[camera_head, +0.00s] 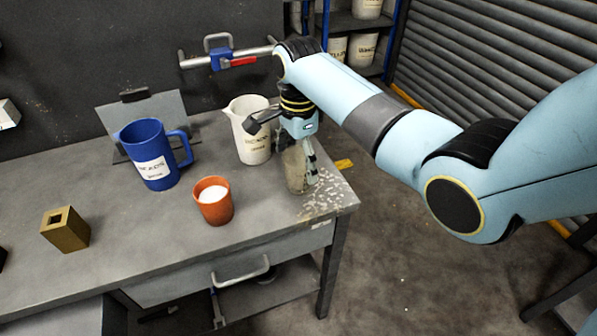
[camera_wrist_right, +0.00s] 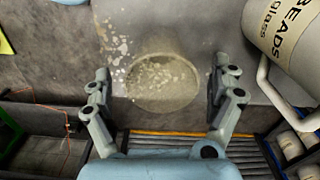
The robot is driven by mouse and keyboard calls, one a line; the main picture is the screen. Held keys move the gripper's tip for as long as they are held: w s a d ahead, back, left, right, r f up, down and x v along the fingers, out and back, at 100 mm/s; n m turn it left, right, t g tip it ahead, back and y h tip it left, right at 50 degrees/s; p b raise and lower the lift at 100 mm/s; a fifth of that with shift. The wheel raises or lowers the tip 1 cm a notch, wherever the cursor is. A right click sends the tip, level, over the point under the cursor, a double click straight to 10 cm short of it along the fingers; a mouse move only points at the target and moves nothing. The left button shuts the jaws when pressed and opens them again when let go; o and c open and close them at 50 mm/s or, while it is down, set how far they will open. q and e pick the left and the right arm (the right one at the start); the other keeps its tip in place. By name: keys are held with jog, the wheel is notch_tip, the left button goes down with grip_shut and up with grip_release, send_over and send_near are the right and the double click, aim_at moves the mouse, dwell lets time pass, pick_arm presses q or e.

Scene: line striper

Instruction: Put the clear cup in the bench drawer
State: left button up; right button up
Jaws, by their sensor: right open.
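The clear cup (camera_head: 295,170) stands near the right end of the bench top, see-through and partly hidden behind my right gripper (camera_head: 296,148). In the right wrist view the clear cup (camera_wrist_right: 162,84) shows from above as a round, see-through shape. The open fingers of my right gripper (camera_wrist_right: 164,100) are on either side of it, with gaps between. The bench drawer (camera_head: 185,281) is under the bench top and looks shut, with a pale bar handle (camera_head: 241,272) on its front. My left gripper is not in view.
A white pitcher (camera_head: 250,140) stands close behind the cup. An orange cup with white contents (camera_head: 213,203), a blue mug (camera_head: 150,160) and a brass block (camera_head: 65,229) stand further left. The floor (camera_head: 415,265) right of the bench is clear.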

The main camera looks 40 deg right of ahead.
notch_tip(320, 180, down, 4)
jog(key=shift+d+f, duration=0.1)
jog(key=shift+d, duration=0.05)
jog(key=c, duration=1.3)
